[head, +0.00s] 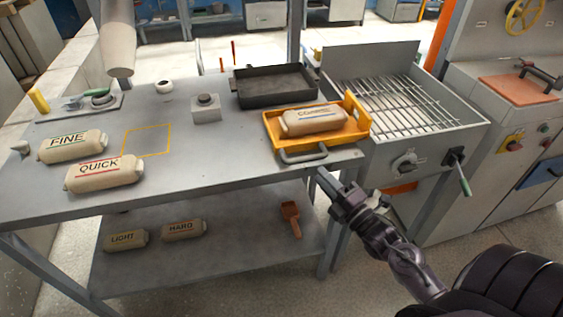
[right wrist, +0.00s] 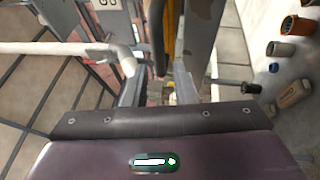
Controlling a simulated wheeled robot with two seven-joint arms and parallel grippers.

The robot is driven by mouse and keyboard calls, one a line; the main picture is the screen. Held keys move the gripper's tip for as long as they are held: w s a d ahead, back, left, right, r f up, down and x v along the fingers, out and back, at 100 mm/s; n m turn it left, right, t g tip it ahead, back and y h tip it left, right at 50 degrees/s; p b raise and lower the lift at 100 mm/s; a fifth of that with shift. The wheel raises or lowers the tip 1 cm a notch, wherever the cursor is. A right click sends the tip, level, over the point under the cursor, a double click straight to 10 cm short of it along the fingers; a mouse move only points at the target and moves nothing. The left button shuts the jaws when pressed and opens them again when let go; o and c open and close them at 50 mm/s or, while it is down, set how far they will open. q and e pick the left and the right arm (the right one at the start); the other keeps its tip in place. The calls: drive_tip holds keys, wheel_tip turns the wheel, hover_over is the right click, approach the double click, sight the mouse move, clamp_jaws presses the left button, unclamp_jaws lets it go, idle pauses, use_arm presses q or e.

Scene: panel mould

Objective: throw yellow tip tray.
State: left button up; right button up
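The yellow tip tray (head: 353,132) sits at the right end of the grey bench, beside the grate, with a raised yellow end at its right. A beige bag (head: 314,120) with partly readable lettering lies in it. A grey bar handle (head: 303,156) sticks out at its front. My right gripper (head: 326,180) is just below and right of this handle, near the bench's front corner. In the right wrist view its fingers (right wrist: 160,85) stand apart. A pale bar (right wrist: 60,48) and a yellow strip (right wrist: 170,30) show beyond; contact cannot be told. My left gripper is not in view.
A grated metal box (head: 400,105) with a green-handled lever (head: 464,178) stands right of the tray. A black pan (head: 273,86) is behind it. FINE (head: 72,147) and QUICK (head: 104,174) bags lie left, near a yellow-outlined square (head: 147,140).

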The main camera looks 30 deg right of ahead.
sight(308, 157)
drive_tip(key=shift+w+r, duration=0.35)
drive_tip(key=shift+w, duration=0.05)
drive_tip(key=p+x, duration=0.1)
drive_tip(key=x, duration=0.5)
drive_tip(key=shift+f, duration=0.1)
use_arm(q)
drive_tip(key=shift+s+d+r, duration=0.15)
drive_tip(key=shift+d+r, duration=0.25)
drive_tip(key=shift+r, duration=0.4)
use_arm(e)
drive_tip(key=shift+w, duration=0.35)
drive_tip(key=shift+c, duration=0.2)
clamp_jaws()
